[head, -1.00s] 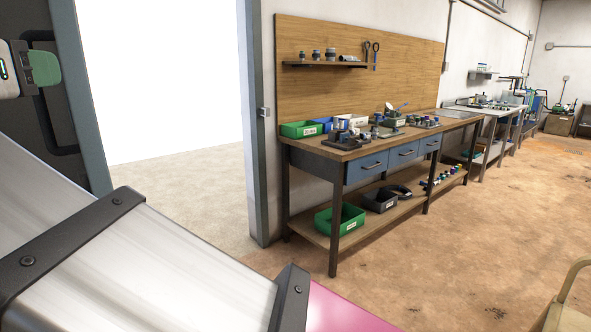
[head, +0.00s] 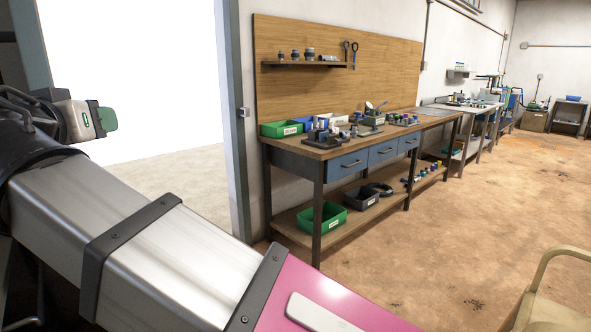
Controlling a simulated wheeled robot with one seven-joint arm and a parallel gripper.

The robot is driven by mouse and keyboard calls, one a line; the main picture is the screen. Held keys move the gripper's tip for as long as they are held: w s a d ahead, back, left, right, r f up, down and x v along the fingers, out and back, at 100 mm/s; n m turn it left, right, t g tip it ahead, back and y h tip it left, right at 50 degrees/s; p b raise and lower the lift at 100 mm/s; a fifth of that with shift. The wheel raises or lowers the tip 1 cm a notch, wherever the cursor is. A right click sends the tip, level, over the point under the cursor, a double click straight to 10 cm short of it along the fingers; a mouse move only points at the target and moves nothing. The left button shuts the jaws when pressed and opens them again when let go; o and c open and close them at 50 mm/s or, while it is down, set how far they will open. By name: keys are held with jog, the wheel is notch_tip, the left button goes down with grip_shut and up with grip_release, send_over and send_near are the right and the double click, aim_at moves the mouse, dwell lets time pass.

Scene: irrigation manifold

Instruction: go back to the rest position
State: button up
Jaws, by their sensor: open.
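My gripper (head: 107,119) is at the left of the head view, seen side-on in front of the bright doorway. It has a pale body, a black finger part and a green tip. It is open, and I see nothing held in it. It is in the air, well apart from the workbench (head: 345,150). My arm, with silver and pink sections, runs across the lower left.
The workbench carries green and blue bins, fittings and tools, with a green bin (head: 322,217) on its lower shelf. A door frame (head: 237,130) stands left of it. A beige chair (head: 545,290) is at the lower right. The brown floor (head: 440,250) between is mostly clear.

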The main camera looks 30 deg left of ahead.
jog(key=w+d+f+g+h, duration=0.1)
jog(key=w+f+h, duration=0.2)
jog(key=w+f, duration=0.8)
jog(key=w+d+f+g+h, duration=0.15)
jog(key=w+f, duration=0.55)
jog(key=w, duration=0.7)
jog(key=w+d+f+m+g+h, duration=0.1)
jog(key=w+d+f+g+h, duration=0.1)
jog(key=w+d+f, duration=0.8)
jog(key=w+d+f+m+g+h, duration=0.1)
jog(key=w+d+f+g+h, duration=0.15)
jog(key=w+d+f, duration=0.75)
jog(key=w+d+f+m+g, duration=0.1)
jog(key=w+d+f, duration=0.35)
jog(key=d, duration=0.25)
jog(key=w+d+f+g+h, duration=0.1)
jog(key=w+d+f, duration=0.2)
jog(key=d+f, duration=0.3)
jog(key=w+d+f+m+g, duration=0.1)
jog(key=w+d+f+g, duration=0.15)
jog(key=d, duration=0.55)
jog(key=s+d+f+m+g+y, duration=0.1)
jog(key=s+d+f, duration=0.1)
jog(key=d+f, duration=0.5)
jog(key=s+d+f+m+g+y, duration=0.1)
jog(key=d+f, duration=0.5)
jog(key=d, duration=1.1)
jog(key=shift+s+d+f+m+g, duration=0.4)
jog(key=shift+s+m+g, duration=0.15)
jog(key=shift+m, duration=0.15)
